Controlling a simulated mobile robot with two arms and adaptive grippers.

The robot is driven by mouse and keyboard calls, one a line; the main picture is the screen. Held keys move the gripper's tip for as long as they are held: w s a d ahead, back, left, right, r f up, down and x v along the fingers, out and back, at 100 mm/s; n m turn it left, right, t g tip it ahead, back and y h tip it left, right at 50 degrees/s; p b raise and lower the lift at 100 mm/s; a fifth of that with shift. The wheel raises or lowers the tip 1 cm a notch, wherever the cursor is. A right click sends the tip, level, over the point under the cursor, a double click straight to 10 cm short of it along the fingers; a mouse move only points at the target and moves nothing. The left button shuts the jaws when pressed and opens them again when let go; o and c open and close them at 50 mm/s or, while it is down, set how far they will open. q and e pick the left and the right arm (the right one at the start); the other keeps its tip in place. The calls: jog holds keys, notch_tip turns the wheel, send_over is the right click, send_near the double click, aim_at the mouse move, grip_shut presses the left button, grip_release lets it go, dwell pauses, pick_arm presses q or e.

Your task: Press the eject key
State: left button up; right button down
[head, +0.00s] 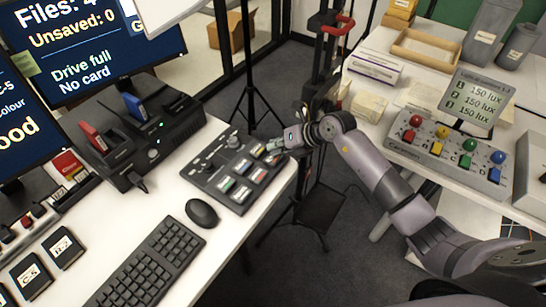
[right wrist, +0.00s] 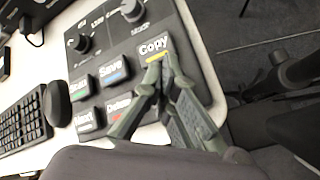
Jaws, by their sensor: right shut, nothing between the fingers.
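The dark control panel (head: 212,166) lies on the white desk, with labelled keys in two rows. In the right wrist view I read Copy (right wrist: 153,47), Save (right wrist: 112,69) and, partly, Delete (right wrist: 117,108). The lower-left key (right wrist: 88,120) has a label too blurred to read surely. I cannot make out an Eject label; my fingers hide part of the lower row. My right gripper (head: 272,146) is shut and empty at the panel's right end. Its fingertips (right wrist: 164,62) appear just below the Copy label; contact cannot be told. My left gripper is not in view.
A black mouse (head: 202,212) and keyboard (head: 147,266) lie in front of the panel. A black card dock (head: 175,130) stands behind it, with red and blue cards. A tripod stand occupies the gap beside the desk. Another table holds a coloured-button box (head: 447,160).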

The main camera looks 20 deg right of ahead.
jog(key=shift+f, duration=0.3)
jog(key=shift+f+b, duration=0.4)
jog(key=shift+f, duration=0.15)
dwell(0.8)
jog(key=shift+r+p, duration=0.9)
jog(key=shift+r, duration=0.05)
jog(key=shift+r, duration=0.1)
notch_tip(320, 180, up, 5)
jog(key=p, duration=0.4)
jog(key=shift+p, duration=0.3)
dwell(0.4)
